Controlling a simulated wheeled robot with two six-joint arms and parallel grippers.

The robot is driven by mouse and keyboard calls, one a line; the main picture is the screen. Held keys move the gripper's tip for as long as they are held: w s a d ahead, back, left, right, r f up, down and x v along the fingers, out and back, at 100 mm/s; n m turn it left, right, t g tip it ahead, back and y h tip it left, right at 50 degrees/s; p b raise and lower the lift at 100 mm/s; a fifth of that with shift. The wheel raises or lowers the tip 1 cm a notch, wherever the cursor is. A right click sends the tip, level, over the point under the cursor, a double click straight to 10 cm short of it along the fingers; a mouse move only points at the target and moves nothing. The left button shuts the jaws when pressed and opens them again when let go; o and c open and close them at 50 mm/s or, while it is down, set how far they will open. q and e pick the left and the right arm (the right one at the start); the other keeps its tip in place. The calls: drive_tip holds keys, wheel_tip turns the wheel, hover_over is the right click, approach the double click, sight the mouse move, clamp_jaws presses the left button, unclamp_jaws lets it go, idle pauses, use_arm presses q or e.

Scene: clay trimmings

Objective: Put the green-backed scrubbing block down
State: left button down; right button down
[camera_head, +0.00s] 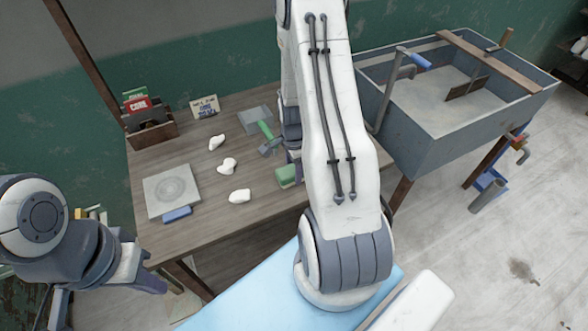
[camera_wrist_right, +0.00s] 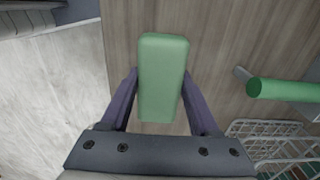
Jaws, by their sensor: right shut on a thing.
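The green-backed scrubbing block (camera_head: 286,176) is at the right part of the wooden table (camera_head: 215,170), partly hidden by my right arm. In the right wrist view the block (camera_wrist_right: 162,78) lies lengthwise between the two purple fingers of my right gripper (camera_wrist_right: 158,92), which is shut on it. The wood grain shows below it; I cannot tell whether the block touches the tabletop. In the head view my right gripper is mostly hidden behind the arm. My left gripper (camera_head: 150,282) is low at the left, off the table's front edge, and its jaw opening is unclear.
A green-handled tool (camera_head: 266,132) lies close to the block, near a grey slab (camera_head: 255,119). White clay pieces (camera_head: 239,196) lie mid-table. A grey plate (camera_head: 171,190) and a blue block (camera_head: 177,214) are at left. A wire basket (camera_wrist_right: 270,130) shows in the wrist view. A sink (camera_head: 450,100) stands right.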

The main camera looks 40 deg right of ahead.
drive_tip(key=shift+f, duration=0.25)
drive_tip(key=shift+f, duration=0.2)
drive_tip(key=shift+c, duration=0.6)
unclamp_jaws()
drive_tip(key=shift+r, duration=0.1)
wheel_tip(320, 180, up, 12)
drive_tip(key=shift+r+b, duration=0.15)
drive_tip(key=shift+b, duration=0.3)
